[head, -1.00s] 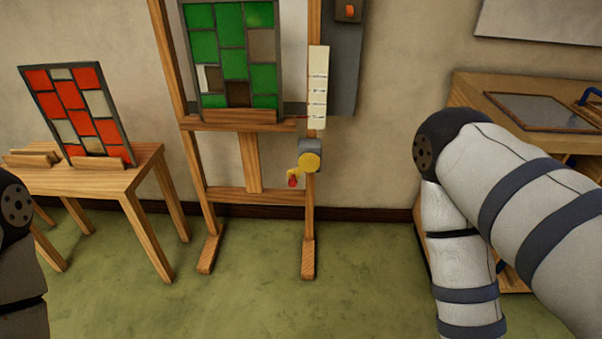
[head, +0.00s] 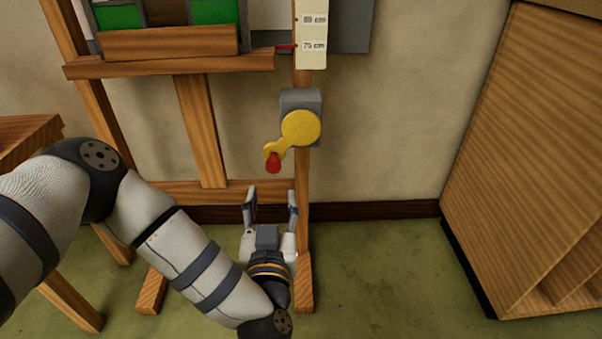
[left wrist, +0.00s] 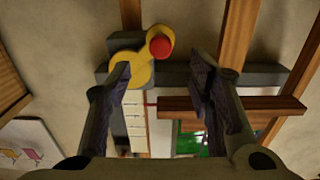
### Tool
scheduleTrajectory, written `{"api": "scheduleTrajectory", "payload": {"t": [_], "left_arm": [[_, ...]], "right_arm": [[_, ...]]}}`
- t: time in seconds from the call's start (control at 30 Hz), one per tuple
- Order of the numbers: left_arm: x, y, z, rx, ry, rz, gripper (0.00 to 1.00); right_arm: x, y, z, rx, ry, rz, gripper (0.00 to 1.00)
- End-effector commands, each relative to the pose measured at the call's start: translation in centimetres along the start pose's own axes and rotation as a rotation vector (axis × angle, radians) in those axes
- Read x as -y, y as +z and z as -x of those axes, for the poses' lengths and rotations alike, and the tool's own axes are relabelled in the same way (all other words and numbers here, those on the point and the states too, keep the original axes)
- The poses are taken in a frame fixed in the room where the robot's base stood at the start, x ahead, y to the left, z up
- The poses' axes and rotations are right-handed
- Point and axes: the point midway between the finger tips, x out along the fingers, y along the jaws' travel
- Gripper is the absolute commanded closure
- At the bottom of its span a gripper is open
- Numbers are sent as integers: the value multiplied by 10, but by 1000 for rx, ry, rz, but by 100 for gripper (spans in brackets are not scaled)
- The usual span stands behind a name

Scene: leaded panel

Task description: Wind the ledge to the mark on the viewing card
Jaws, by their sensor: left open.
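The easel's wooden ledge (head: 165,66) crosses the upper left of the head view; it also shows in the left wrist view (left wrist: 235,103). A red pointer (head: 286,46) at its right end is level with the 75 cm label on a white scale strip (head: 312,40). Below the strip, a yellow crank (head: 300,128) with a red knob (head: 273,163) sits on a grey box, handle pointing down-left. My left gripper (head: 270,195) is open and empty, pointing up just below the knob. In the left wrist view, the knob (left wrist: 161,46) shows between the fingers, apart from both. My right gripper is out of view.
A panel with green panes (head: 212,12) stands on the ledge, mostly cropped. A wooden cabinet (head: 530,150) stands at right, a table (head: 30,130) at left. A white sheet with coloured shapes (left wrist: 30,150) shows in the left wrist view. Wall right of the crank is clear.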

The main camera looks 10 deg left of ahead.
Motion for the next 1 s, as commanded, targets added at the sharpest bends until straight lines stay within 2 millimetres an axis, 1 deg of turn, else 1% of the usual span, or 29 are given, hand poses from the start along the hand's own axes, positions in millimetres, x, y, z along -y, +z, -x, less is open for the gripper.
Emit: {"api": "scheduleTrajectory", "payload": {"t": [0.07,0.3,0.4,0.5,0.6,0.83,0.87,0.9,0.97,1.0], "left_arm": [[1,0,-15,-2,-3,1,52],[1,4,-76,2,-2,0,52],[0,3,-95,2,0,0,52],[0,2,-107,4,2,0,52],[0,0,-113,3,3,0,52],[-1,-2,-113,3,4,0,52],[-1,-2,-113,3,4,0,59],[-1,-2,-113,3,4,0,68],[-1,-1,-113,3,4,0,82],[-1,-1,-113,3,4,0,91]], "right_arm": [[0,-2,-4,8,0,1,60],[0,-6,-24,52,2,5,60],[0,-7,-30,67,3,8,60],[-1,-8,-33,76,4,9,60],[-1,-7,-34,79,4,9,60],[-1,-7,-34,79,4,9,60],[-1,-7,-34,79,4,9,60],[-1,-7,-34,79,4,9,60],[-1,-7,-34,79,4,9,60],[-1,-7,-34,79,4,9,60]]}}
